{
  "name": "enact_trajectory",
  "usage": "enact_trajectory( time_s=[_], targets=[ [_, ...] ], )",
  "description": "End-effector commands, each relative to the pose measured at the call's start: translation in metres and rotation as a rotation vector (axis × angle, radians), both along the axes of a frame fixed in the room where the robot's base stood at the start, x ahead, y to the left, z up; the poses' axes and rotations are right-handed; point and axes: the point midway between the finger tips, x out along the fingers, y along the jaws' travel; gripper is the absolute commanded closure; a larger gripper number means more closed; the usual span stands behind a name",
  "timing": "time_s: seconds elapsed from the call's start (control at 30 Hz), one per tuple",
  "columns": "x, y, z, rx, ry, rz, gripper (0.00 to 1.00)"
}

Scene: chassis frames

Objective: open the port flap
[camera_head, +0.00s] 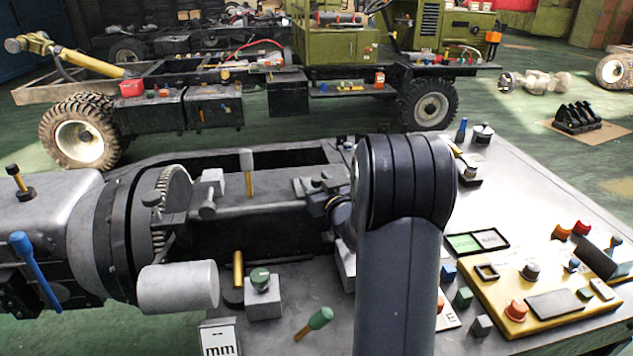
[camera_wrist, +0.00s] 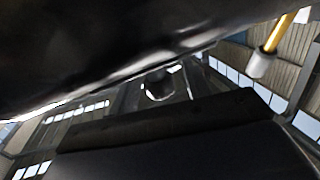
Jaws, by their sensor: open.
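I cannot pick out the port flap for certain in either view. On the yellow control panel (camera_head: 545,305) at the right of the bench, a small dark square frame (camera_head: 487,272) looks like a port. In the wrist view, a dark slab across the bottom seems to be my gripper (camera_wrist: 165,122), open. A large blurred dark surface (camera_wrist: 90,50) fills the top.
The grey bench (camera_head: 510,175) carries knobs, blocks and buttons. A large cylindrical machine part (camera_head: 120,235) with a toothed ring fills the left. A green truck chassis (camera_head: 340,45) stands behind. The wrist view also shows ceiling windows and a yellow rod with a pale tip (camera_wrist: 262,65).

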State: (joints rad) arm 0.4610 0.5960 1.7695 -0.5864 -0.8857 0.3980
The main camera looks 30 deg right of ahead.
Motion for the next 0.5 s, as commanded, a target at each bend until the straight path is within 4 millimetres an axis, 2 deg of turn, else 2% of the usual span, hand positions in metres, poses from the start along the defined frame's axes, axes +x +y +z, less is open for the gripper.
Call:
enact_trajectory(
  time_s=[0.2,0.5],
  targets=[
    [0.0004,-0.0001,-0.0001,0.000,0.000,0.000,0.54],
    [0.0001,-0.0002,-0.0001,0.000,0.000,0.000,0.78]
  ],
)
